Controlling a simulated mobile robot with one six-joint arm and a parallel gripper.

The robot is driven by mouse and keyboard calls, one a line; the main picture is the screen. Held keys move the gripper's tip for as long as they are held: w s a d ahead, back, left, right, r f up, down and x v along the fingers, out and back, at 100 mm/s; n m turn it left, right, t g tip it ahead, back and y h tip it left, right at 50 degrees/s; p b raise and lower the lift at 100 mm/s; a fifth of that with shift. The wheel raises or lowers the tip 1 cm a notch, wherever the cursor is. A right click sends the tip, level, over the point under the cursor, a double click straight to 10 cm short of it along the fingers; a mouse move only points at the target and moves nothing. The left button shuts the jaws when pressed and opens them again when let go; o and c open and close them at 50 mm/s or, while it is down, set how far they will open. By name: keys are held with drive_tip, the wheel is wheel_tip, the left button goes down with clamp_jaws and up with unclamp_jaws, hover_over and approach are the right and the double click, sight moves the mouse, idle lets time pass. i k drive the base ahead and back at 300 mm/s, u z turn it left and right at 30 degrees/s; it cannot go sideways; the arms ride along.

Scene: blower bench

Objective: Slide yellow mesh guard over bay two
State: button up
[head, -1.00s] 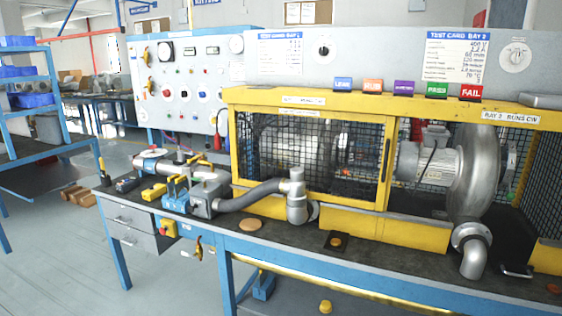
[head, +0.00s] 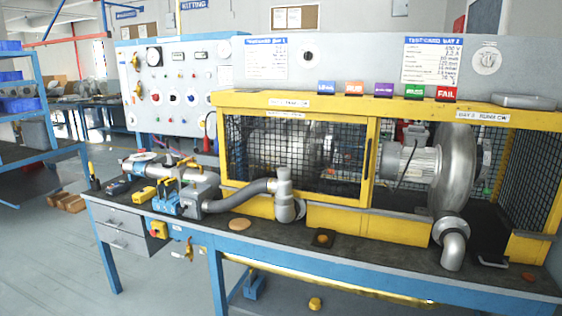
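The yellow-framed mesh guard (head: 297,116) stands in front of the left bay, its black mesh over the blower there. It has a dark upright handle (head: 367,160) near its right edge. Bay two (head: 402,205), on the right, is open at the front. A grey motor (head: 410,163) and a large silver blower (head: 452,170) show in it uncovered. The label "BAY 2 RUNS CW" (head: 482,116) is on the yellow top rail above it. My gripper is not in view.
A silver elbow pipe (head: 453,250) sticks out at the front of bay two, and a black handled item (head: 491,240) lies beside it. A grey hose (head: 240,195) runs before the guard. Coloured tags (head: 384,90) stand on the top rail.

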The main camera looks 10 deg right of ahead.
sight(371, 121)
drive_tip(key=z, duration=4.35)
drive_tip(key=i, duration=0.1)
drive_tip(key=u, duration=2.95)
drive_tip(key=i, duration=0.9)
drive_tip(key=u, duration=0.6)
